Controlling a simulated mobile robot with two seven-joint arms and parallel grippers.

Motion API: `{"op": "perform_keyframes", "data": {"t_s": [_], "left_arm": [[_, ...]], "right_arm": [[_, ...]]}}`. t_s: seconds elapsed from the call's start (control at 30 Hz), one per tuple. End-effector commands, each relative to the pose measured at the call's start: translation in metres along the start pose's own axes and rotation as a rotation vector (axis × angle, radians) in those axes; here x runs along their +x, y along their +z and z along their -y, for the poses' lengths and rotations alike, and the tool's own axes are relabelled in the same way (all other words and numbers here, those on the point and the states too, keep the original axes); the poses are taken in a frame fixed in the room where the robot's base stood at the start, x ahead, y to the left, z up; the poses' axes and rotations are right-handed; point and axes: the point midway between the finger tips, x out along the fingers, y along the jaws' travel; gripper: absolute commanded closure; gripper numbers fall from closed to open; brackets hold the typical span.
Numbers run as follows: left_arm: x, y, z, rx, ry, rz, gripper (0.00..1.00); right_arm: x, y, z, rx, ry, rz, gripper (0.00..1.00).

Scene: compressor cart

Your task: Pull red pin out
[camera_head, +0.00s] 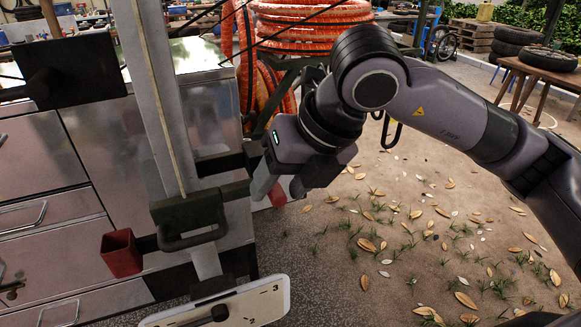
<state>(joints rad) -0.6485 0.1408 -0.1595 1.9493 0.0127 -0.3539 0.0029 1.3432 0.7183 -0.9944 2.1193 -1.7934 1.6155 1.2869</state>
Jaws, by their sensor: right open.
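My right gripper (278,191) reaches in from the right, pointing down, with its jaws open. A small red piece (277,197) shows between and behind its fingertips; it looks like the red pin, but most of it is hidden by the gripper. I cannot tell whether the fingers touch it. A dark green bracket with a black handle loop (194,238) sits on the grey upright post (158,95), left of the gripper. A red open-topped square holder (121,253) sticks out left of the bracket. My left gripper is not in view.
A white panel with dark digits (238,307) is at the bottom. Metal drawer cabinets (40,160) fill the left. Orange hose coils (305,25) stand behind my right arm. A wooden table with tyres (545,65) is at the far right. The leaf-strewn ground (400,240) is open.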

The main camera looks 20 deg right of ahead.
Motion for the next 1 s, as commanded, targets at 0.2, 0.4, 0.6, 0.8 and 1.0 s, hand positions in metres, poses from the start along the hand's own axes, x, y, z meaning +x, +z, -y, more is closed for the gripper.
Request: {"op": "perform_keyframes", "data": {"t_s": [0.2, 0.4, 0.6, 0.8, 1.0], "left_arm": [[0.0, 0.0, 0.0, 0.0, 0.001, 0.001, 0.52], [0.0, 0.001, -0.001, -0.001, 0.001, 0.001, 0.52], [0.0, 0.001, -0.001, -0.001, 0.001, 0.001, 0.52], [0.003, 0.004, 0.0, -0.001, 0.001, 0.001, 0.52], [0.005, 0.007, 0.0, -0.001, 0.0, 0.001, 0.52]], "right_arm": [[0.001, 0.0, 0.0, 0.0, 0.001, 0.0, 0.47], [0.001, 0.0, 0.0, 0.0, 0.001, 0.0, 0.99], [0.001, -0.001, 0.0, -0.001, 0.001, 0.0, 1.0], [-0.003, -0.01, -0.001, -0.002, 0.004, 0.001, 1.0], [-0.007, -0.019, -0.001, -0.003, 0.002, 0.002, 1.0]]}}
